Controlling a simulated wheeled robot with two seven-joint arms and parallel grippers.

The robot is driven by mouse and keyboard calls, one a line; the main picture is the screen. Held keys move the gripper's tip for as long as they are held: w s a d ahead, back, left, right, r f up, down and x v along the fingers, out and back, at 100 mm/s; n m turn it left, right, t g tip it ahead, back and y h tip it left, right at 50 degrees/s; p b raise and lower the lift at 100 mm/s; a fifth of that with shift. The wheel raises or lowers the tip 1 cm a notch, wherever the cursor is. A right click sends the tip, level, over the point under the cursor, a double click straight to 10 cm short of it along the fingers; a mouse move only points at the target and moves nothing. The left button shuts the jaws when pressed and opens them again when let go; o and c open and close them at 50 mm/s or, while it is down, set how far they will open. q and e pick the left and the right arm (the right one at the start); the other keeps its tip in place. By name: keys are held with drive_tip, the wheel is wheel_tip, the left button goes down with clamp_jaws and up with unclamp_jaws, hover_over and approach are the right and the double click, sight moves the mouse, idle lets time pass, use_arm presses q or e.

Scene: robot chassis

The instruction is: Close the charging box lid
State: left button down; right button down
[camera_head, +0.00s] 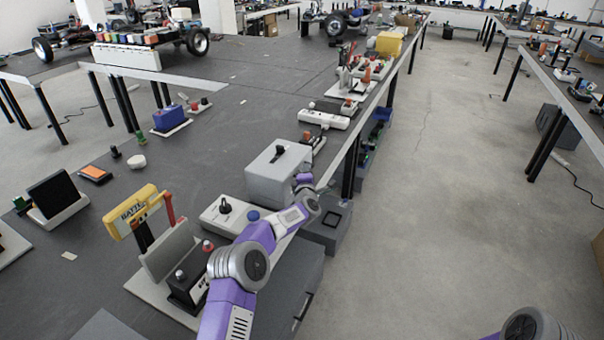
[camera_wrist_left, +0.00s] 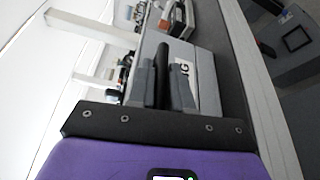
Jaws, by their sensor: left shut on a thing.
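The charging box appears to be the grey box (camera_head: 268,180) at the table's right edge, with a black handle-like part (camera_head: 279,152) on top. It looks closed from above, but my gripper covers part of its right side. In the left wrist view its grey face (camera_wrist_left: 208,75) shows part of some lettering. My left gripper (camera_head: 304,178) is against the right side of the box. In the wrist view its fingers (camera_wrist_left: 163,85) are shut on a thin dark part; I cannot tell whether this belongs to the lid. My right gripper is out of view.
A white power strip (camera_head: 324,119) lies beyond the box. A dark bin (camera_head: 327,228) is below the table edge. The aisle floor at right is clear.

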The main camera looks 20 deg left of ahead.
use_arm(q)
drive_tip(key=shift+f, duration=0.2)
drive_tip(key=c, duration=1.1)
unclamp_jaws()
drive_tip(key=shift+s, duration=0.1)
drive_tip(key=p+v, duration=0.1)
drive_tip(key=v, duration=0.6)
drive_tip(key=shift+s+d, duration=0.1)
drive_tip(key=shift+s, duration=0.05)
